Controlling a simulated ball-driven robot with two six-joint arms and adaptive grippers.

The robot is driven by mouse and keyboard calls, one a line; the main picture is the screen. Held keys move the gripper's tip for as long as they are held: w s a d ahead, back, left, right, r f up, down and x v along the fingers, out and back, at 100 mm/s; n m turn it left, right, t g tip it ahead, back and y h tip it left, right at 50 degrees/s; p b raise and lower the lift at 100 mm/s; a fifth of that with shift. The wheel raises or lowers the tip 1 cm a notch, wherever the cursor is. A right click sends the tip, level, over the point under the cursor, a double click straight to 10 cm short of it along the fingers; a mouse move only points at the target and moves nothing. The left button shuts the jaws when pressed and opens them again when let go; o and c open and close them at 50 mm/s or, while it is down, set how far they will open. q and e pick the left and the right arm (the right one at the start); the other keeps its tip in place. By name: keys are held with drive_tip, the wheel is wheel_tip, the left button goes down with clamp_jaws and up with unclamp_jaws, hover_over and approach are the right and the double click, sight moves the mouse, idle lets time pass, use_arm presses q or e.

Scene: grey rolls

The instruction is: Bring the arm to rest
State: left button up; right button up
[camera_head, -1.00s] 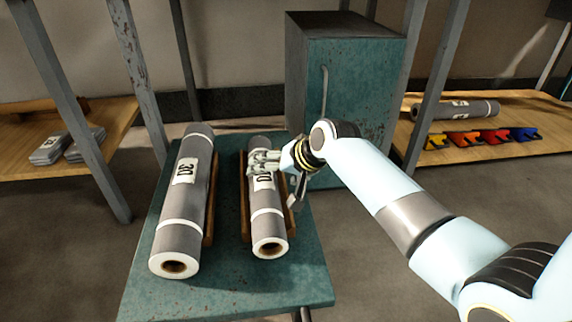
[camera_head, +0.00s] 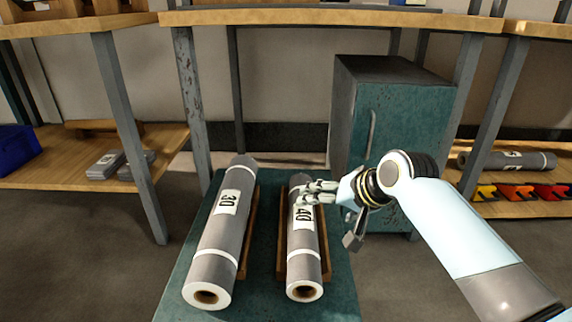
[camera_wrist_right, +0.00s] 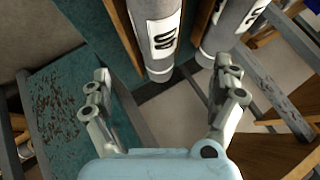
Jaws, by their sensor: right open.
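My right gripper (camera_head: 318,192) is open beside and above the far part of a grey roll labelled 40 (camera_head: 305,240). In the head view its fingers overlap the roll just above the label; contact cannot be told. In the right wrist view the open fingers (camera_wrist_right: 163,90) have nothing between them but background, with a labelled roll (camera_wrist_right: 158,40) beyond them. A second grey roll labelled 30 (camera_head: 222,235) lies to the left. My left gripper is not in view.
Both rolls lie beside wooden strips on a teal table (camera_head: 340,300). A teal cabinet (camera_head: 405,130) stands behind my right gripper. Wooden shelves on grey legs stand left (camera_head: 70,172) and right, the right one with another roll (camera_head: 505,161) and coloured items (camera_head: 515,192).

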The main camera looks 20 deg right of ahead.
drive_tip(key=s+d+f+n+g+h, duration=0.1)
drive_tip(key=s+d+n+h, duration=0.15)
drive_tip(key=s, duration=1.45)
drive_tip(key=s+d+f+n+g+h, duration=0.1)
drive_tip(key=s+n, duration=0.3)
drive_tip(key=s, duration=1.2)
use_arm(q)
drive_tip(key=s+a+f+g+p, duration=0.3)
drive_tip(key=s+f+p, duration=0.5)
drive_tip(key=p, duration=0.8)
use_arm(e)
drive_tip(key=s+d+f+g, duration=0.2)
drive_tip(key=s+d+f, duration=0.1)
drive_tip(key=s+f, duration=0.5)
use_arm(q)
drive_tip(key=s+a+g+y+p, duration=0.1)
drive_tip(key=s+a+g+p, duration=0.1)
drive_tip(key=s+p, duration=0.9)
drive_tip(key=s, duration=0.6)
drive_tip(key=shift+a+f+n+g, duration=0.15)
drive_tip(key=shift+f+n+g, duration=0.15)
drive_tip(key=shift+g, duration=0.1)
use_arm(e)
drive_tip(key=s+d+m+g, duration=0.1)
drive_tip(key=s+d+g, duration=0.1)
drive_tip(key=s, duration=1.4)
drive_tip(key=shift+s+f+g, duration=0.35)
drive_tip(key=shift+f+g, duration=0.05)
drive_tip(key=shift+g, duration=0.4)
